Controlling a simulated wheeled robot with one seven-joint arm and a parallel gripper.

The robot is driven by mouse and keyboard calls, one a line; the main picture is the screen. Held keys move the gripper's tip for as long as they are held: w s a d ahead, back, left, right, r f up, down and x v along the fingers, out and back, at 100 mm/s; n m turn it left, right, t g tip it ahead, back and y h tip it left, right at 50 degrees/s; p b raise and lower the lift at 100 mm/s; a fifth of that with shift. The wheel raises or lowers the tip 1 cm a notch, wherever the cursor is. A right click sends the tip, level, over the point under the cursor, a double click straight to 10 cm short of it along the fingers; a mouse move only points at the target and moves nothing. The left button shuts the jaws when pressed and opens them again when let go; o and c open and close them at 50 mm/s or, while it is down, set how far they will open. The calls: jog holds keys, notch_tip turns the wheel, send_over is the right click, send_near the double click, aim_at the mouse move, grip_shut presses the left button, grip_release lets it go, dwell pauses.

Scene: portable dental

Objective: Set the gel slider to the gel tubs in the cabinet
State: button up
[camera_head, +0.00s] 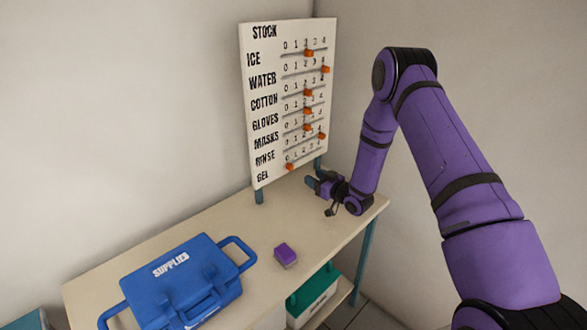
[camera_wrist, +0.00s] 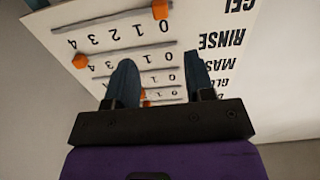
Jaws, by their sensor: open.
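The white stock board (camera_head: 262,100) stands upright on the table, with labelled rows of tracks numbered 0 to 4 and orange sliders. The gel slider (camera_head: 290,166) is on the lowest track at the left end, by 0. In the wrist view the board is upside down, and the gel slider (camera_wrist: 160,9) is at the top edge, near the 0. My gripper (camera_head: 313,184) is low in front of the board, to the right of and below the gel slider. Its two fingers (camera_wrist: 160,72) are apart with nothing between them. No gel tubs or cabinet interior can be made out.
The rinse slider (camera_wrist: 80,61) sits near 4, close to the gel track. A blue supplies case (camera_head: 180,280) and a small purple block (camera_head: 286,255) are on the table (camera_head: 225,225). A teal-and-white box (camera_head: 312,298) is below. The tabletop before the board is mostly clear.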

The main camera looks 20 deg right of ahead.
aim_at(292, 167)
jog(key=x, duration=1)
jog(key=shift+w+a+f, duration=0.15)
jog(key=shift+w+a, duration=0.1)
jog(key=shift+c, duration=0.2)
